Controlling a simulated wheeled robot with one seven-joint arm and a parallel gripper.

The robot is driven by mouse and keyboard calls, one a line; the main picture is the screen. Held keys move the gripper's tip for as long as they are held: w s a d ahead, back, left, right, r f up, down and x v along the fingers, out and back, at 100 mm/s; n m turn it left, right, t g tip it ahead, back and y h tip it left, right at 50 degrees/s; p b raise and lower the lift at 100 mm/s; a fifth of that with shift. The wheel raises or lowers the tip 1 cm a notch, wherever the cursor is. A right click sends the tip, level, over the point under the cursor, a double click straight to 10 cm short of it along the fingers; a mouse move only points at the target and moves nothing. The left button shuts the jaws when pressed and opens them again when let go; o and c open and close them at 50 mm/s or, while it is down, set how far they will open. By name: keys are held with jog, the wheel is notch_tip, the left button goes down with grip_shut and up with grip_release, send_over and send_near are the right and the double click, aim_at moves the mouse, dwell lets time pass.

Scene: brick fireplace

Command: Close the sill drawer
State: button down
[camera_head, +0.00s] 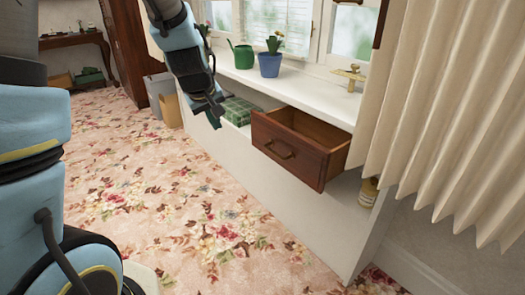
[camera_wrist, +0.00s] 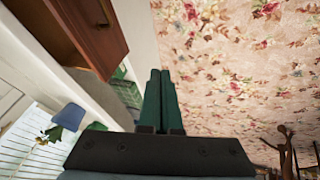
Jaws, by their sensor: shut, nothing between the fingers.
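The sill drawer (camera_head: 288,152) is dark brown wood and stands open, pulled out below the white window sill (camera_head: 300,90). Its inside looks empty from here. A curved handle (camera_head: 279,149) sits on its front. In the wrist view the drawer (camera_wrist: 92,32) is at the upper left. My gripper (camera_head: 215,115) is left of the drawer in the head view, apart from it. In the wrist view its two green fingers (camera_wrist: 160,95) are together with nothing between them.
A blue plant pot (camera_head: 270,65), a green watering can (camera_head: 242,55) and a brass object (camera_head: 350,74) stand on the sill. A green checked item (camera_head: 240,110) lies beneath it. A pleated curtain (camera_head: 440,110) hangs at right. The flowered carpet (camera_head: 170,210) is clear.

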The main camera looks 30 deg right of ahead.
jog(key=d+f+h+b, duration=0.1)
jog(key=d+f+b, duration=0.25)
jog(key=d, duration=0.65)
jog(key=p, duration=0.1)
send_near(269, 140)
jog(key=shift+n+t, duration=0.3)
jog(key=shift+t, duration=0.1)
jog(key=f, duration=0.2)
jog(key=w+f, duration=0.1)
jog(key=f, duration=0.1)
jog(key=shift+w+d+f, duration=0.15)
jog(key=shift+w, duration=0.05)
jog(key=shift+w+d+f, duration=0.1)
jog(key=shift+w+d, duration=0.1)
jog(key=shift+d, duration=0.4)
jog(key=w+d+p, duration=0.2)
jog(key=d+p, duration=0.4)
jog(key=d, duration=0.8)
jog(key=shift+w+d+p, duration=0.3)
jog(key=shift+w+p, duration=0.1)
jog(key=shift+d, duration=0.1)
jog(key=shift+h, duration=0.3)
